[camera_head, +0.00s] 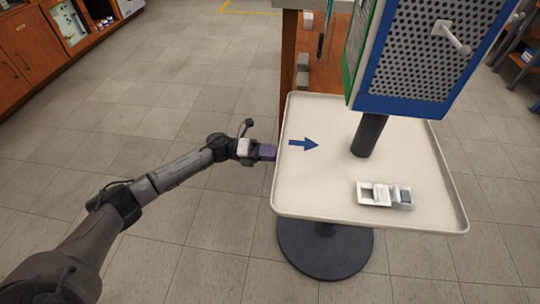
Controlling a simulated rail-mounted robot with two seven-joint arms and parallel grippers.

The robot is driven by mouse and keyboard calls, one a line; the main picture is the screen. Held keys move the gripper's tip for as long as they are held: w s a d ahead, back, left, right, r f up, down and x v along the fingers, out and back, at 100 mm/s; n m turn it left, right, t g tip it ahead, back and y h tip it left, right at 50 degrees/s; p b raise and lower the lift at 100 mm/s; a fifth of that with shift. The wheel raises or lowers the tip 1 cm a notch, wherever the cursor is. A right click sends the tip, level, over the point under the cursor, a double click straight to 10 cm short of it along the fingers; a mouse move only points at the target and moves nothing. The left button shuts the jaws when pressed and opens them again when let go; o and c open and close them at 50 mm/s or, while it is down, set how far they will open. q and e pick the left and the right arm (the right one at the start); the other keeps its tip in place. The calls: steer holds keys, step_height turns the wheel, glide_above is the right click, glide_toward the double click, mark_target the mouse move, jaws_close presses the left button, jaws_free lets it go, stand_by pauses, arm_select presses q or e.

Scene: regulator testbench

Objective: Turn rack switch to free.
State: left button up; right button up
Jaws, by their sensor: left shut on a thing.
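My left gripper (255,150) comes in from the left and is shut on a small dark purple block (267,152), just outside the left rim of a cream tray (350,216). Whether the block touches the rim is hard to tell. Above the tray stands a blue-framed rack with a grey perforated panel (420,50), on a dark post (370,134). A pale peg with a knob (451,38) sticks out of the panel. I cannot tell which part is the rack switch; no "free" marking is legible. My right gripper is not in view.
The tray stands on a round dark base (325,250). Wooden cabinets (30,50) are at upper left. The tiled floor between is clear.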

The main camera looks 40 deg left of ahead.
arm_select(q)
steer(key=shift+f+m+b, duration=0.15)
steer(key=shift+m+b, duration=0.5)
steer(key=shift+m, duration=0.95)
steer(key=shift+b, duration=0.3)
steer(key=o, duration=0.9)
